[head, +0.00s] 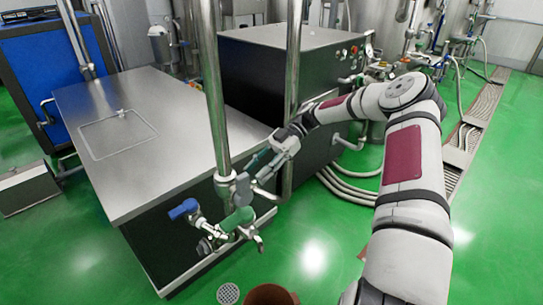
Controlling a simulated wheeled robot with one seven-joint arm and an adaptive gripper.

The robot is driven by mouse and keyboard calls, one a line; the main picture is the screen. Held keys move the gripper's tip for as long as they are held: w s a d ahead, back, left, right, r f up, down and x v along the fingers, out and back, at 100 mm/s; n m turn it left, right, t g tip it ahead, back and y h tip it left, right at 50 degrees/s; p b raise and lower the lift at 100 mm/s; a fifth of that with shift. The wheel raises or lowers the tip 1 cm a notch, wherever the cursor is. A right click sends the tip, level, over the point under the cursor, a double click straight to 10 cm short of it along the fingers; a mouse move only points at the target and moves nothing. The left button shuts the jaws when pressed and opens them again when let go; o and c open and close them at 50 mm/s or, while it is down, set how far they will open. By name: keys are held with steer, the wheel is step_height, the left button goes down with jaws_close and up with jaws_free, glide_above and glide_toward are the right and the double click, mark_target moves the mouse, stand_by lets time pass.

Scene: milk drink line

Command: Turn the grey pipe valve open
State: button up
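The grey pipe valve (243,187) shows as a small grey handle just right of the vertical steel pipe, above a green valve handle. My gripper (257,170) comes in from the upper right, its fingers pointing down and left at the grey handle. The fingertips are very near or touching the handle; I cannot tell which. The fingers look a little apart, but the view is too small to show whether they grip anything. The pipe and fingers partly hide the area behind the handle.
A blue valve handle (184,209) and the green handle (237,219) sit close below on the same pipework. A steel-topped cabinet (165,125) stands left behind the vertical pipe (214,90). A second upright pipe (292,70) stands close behind my gripper.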

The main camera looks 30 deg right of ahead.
steer(key=v, duration=0.7)
steer(key=shift+d, duration=0.35)
steer(key=shift+r, duration=0.1)
